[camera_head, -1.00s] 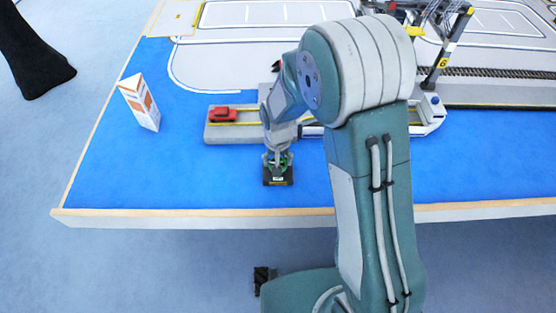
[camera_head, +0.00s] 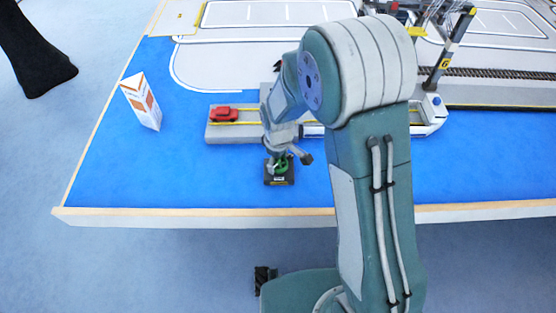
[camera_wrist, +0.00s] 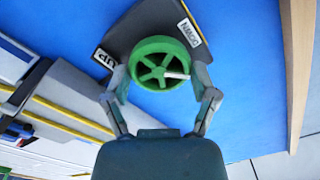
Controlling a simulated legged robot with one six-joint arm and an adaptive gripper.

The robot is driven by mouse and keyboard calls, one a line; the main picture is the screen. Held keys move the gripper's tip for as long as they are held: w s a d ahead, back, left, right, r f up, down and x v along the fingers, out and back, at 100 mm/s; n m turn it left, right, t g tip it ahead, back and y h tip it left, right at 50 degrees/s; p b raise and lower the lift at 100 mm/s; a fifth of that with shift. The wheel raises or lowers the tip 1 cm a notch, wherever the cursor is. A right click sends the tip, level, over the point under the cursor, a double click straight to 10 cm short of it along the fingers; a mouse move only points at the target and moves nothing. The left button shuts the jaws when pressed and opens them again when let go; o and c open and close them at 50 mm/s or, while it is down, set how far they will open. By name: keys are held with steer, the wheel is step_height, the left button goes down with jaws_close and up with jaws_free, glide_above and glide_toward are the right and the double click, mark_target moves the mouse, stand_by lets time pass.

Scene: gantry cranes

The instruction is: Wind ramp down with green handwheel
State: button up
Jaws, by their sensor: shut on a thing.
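The green handwheel (camera_wrist: 142,52) is a spoked wheel with a pale peg handle, mounted on a dark base (camera_wrist: 150,22) with "UP" and "DOWN" labels. In the head view the handwheel (camera_head: 281,166) and its base (camera_head: 280,181) stand near the table's front edge. My gripper (camera_wrist: 161,76) is shut on the handwheel, with one finger on each side of its rim. In the head view my gripper (camera_head: 279,157) is above the base, partly hidden by its own wrist. A grey ferry-like model (camera_head: 222,134) lies just behind; I cannot make out which part is the ramp.
A red toy car (camera_head: 223,115) sits on the grey model's left end. A white and orange box (camera_head: 142,102) stands at left. A crane (camera_head: 446,55) rises at right. Blue table surface (camera_head: 200,175) is clear around the base.

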mark_target(276, 162)
steer(key=n, duration=0.4)
steer(key=shift+a+n, duration=0.1)
steer(key=shift+n, duration=2.5)
steer(key=o, duration=1)
step_height(276, 162, up, 12)
steer(key=shift+a+f, duration=0.1)
